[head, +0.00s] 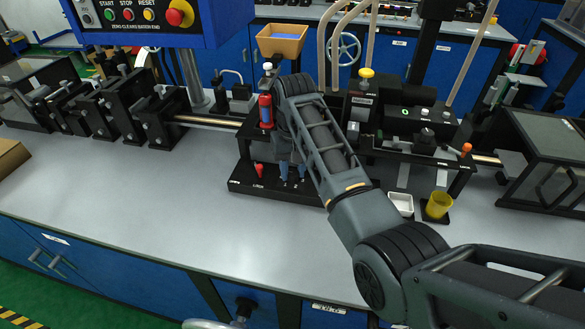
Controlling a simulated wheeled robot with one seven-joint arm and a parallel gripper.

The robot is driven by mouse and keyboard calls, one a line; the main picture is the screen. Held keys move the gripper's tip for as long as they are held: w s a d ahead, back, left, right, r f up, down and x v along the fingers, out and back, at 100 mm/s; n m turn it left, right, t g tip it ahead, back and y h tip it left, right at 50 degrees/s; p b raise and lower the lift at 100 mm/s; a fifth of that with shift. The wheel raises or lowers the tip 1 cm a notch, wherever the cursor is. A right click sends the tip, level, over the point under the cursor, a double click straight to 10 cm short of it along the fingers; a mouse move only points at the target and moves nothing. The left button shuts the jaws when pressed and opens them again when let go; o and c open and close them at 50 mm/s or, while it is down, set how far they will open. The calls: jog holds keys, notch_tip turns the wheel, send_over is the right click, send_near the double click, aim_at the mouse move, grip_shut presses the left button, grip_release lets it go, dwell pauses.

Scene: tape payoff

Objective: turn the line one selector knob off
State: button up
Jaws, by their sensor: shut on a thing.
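My gripper (292,172) reaches down from my arm to the small black panel (246,186) on the front of the bench. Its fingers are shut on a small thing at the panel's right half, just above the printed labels. By its place this is the line one selector knob, but the fingers and wrist hide it, so its pointing direction cannot be told. A red lever (259,169) stands on the panel's left half, apart from my gripper.
A red bottle (266,111) stands behind the panel, close to my arm. A white tray (401,204) and a yellow cup (438,205) stand to the right. A control box (140,18) hangs upper left. The bench front at left is clear.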

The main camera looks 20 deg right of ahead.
aim_at(293, 172)
dwell(0.5)
jog(key=o, duration=1)
jog(key=shift+o, duration=0.2)
jog(key=shift+r, duration=0.1)
notch_tip(293, 172, up, 8)
jog(key=shift+d+f, duration=0.1)
jog(key=shift+f, duration=0.1)
